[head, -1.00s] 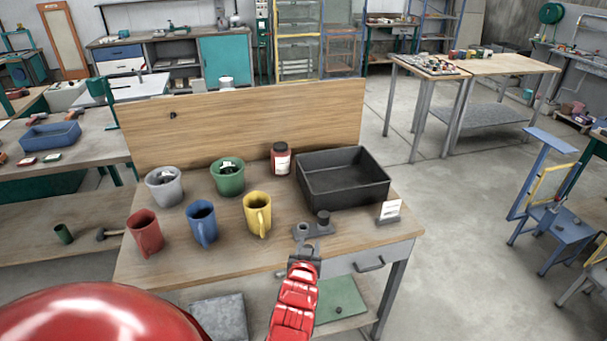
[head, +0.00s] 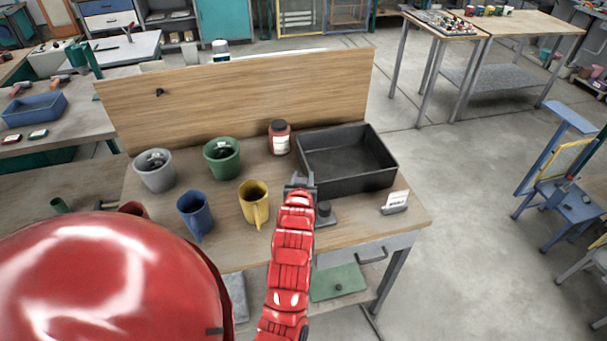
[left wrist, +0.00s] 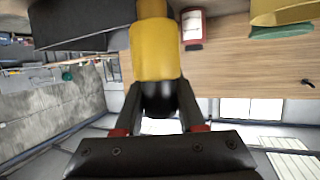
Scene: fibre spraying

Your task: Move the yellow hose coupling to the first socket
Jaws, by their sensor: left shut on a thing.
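My left gripper (head: 299,183) is at the table's middle, in front of the black tray. In the left wrist view its fingers (left wrist: 158,122) are shut on the black end of the yellow hose coupling (left wrist: 155,52), whose yellow body points away from the gripper. In the head view the gripper hides the coupling. A small grey fixture (head: 326,219) with a dark round knob stands just right of the gripper, partly covered by my arm. I cannot tell which part of it is the first socket. My right gripper is not in view.
A black tray (head: 310,186), red jar (head: 279,138), yellow mug (head: 247,204), blue mug (head: 195,213), green pot (head: 222,158) and grey pot (head: 154,171) crowd the table. A white label stand (head: 395,203) is at the right. A wooden board (head: 240,95) closes the back.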

